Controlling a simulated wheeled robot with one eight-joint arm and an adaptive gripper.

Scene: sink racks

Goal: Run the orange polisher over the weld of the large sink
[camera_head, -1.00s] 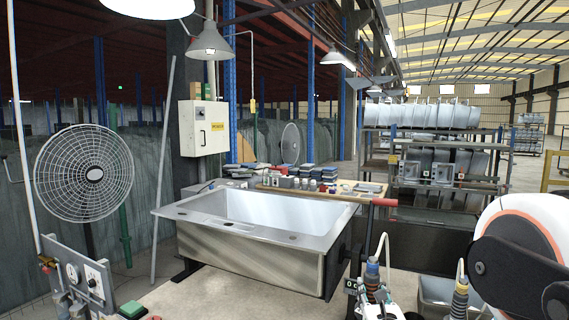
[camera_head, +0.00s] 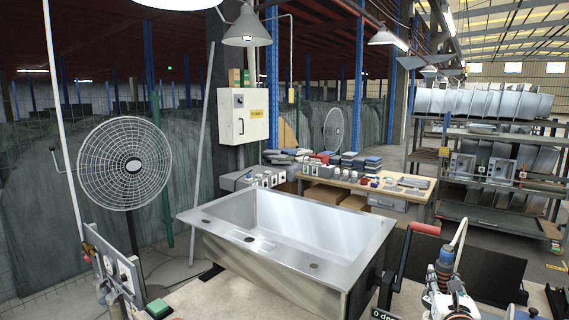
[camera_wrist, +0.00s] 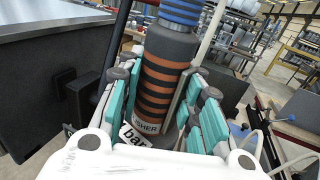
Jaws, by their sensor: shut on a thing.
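The large sink (camera_head: 290,262) is a steel basin with a wide flat rim, held on a stand in the middle of the head view. The weld cannot be made out. In the wrist view, the polisher (camera_wrist: 166,82) is a grey cylinder with orange bands, a blue upper part and a label partly reading "SHER". My gripper (camera_wrist: 165,112) is shut on it, with teal pads on both sides. The polisher also shows in the head view (camera_head: 444,265), upright to the right of the sink and apart from it. Its lower end is hidden.
A red-handled crank (camera_head: 424,229) stands at the sink's right side. A bench (camera_head: 365,188) with small items stands behind the sink. A fan (camera_head: 126,165) and a panel (camera_head: 118,268) are at left; racks (camera_head: 490,165) are at right. The air above the basin is clear.

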